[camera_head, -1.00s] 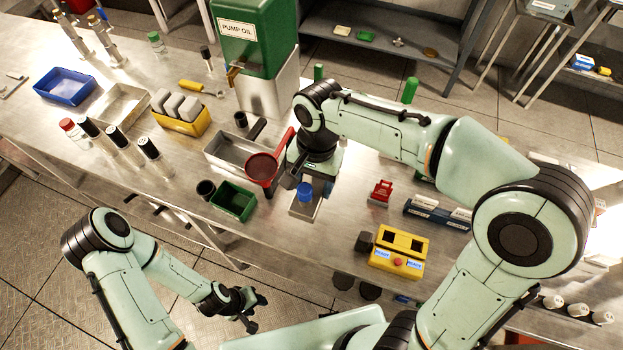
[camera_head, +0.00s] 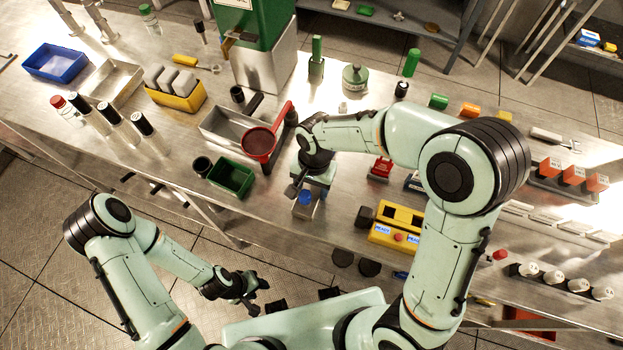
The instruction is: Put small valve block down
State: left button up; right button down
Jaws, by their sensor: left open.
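The small valve block (camera_head: 305,208), a grey metal block with a blue knob, is on or just above the steel bench near its front edge. My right gripper (camera_head: 306,192) reaches down at the block from behind, with its fingers close to the blue knob. The wrist covers part of it, and I cannot tell whether the fingers grip the block or stand around it. My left gripper (camera_head: 249,294) is open and empty, low in front of the bench and away from the block.
A green bin (camera_head: 232,178), a red funnel (camera_head: 259,143) and a grey tray (camera_head: 222,124) stand left of the block. A yellow control box (camera_head: 396,224) and a red clamp-like part (camera_head: 380,168) are to its right. A little bare bench lies between them.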

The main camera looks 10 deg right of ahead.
jog(key=shift+f, duration=0.25)
jog(key=shift+f, duration=0.2)
pick_arm(q)
jog(key=shift+s+f, duration=0.15)
pick_arm(e)
jog(key=shift+c, duration=1.4)
grip_release()
jog(key=shift+r, duration=0.4)
pick_arm(q)
jog(key=shift+w+r+p, duration=0.65)
jog(key=shift+w+r, duration=0.2)
jog(key=shift+r, duration=0.15)
pick_arm(e)
notch_tip(320, 180, up, 12)
jog(key=shift+w+d+f, duration=0.25)
jog(key=shift+w+d, duration=0.15)
